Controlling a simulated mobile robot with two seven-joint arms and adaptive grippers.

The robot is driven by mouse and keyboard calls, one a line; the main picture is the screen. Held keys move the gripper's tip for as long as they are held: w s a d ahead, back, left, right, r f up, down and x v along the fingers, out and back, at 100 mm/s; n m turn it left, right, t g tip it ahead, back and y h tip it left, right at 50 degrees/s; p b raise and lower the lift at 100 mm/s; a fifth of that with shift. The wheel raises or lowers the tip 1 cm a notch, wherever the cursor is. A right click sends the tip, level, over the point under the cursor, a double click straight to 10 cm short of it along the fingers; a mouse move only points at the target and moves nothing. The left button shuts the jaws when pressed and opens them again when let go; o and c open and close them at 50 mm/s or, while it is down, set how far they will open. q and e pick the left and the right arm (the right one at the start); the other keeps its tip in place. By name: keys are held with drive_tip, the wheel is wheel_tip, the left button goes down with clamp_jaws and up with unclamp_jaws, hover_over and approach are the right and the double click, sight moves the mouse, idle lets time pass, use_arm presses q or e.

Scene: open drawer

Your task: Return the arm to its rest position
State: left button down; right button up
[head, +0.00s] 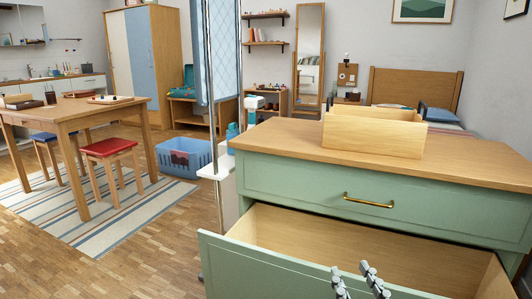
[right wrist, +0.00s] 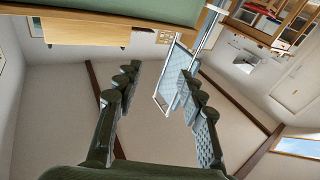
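My right gripper (head: 351,270) is at the bottom of the head view, in front of or over the front panel of the open drawer (head: 245,268). Its two dark fingers stand apart with nothing between them. The right wrist view also shows the open, empty fingers (right wrist: 158,76), with wall and ceiling behind. The drawer is pulled out of a green dresser (head: 300,188) with a wooden top. The part of its inside that shows is bare pale wood. I cannot tell whether the gripper touches the drawer. My left gripper is not in view.
A wooden box (head: 372,134) stands on the dresser top. The upper drawer with a brass handle (head: 368,201) is shut. A metal pole stand (head: 216,130) with blue cloth is left of the dresser. Further left are a blue basket (head: 183,155), red stool (head: 107,149), table (head: 75,108) and open floor.

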drive_tip(key=s+d+f+m+g+h+p, duration=0.1)
drive_tip(key=s+d+f+g+h+p, duration=0.15)
drive_tip(key=d+f+g, duration=0.4)
drive_tip(key=s+d+f+g+h+p, duration=0.1)
drive_tip(key=s+f+g+h+p, duration=0.2)
drive_tip(key=f, duration=0.7)
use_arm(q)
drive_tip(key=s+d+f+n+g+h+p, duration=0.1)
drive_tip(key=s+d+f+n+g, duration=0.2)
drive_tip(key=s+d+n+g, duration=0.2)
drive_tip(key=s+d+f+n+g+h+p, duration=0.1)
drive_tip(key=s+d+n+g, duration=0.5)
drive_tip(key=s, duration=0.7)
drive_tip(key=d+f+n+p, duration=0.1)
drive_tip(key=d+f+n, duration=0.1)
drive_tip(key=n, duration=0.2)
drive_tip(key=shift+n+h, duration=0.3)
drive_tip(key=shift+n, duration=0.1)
use_arm(e)
drive_tip(key=s+d+f+g, duration=0.3)
drive_tip(key=s, duration=0.4)
drive_tip(key=s+d+f+g, duration=0.3)
drive_tip(key=s, duration=0.4)
drive_tip(key=shift+f+m, duration=0.4)
drive_tip(key=shift+w, duration=0.15)
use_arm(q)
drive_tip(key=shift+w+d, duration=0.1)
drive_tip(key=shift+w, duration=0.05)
use_arm(e)
drive_tip(key=shift+h, duration=0.25)
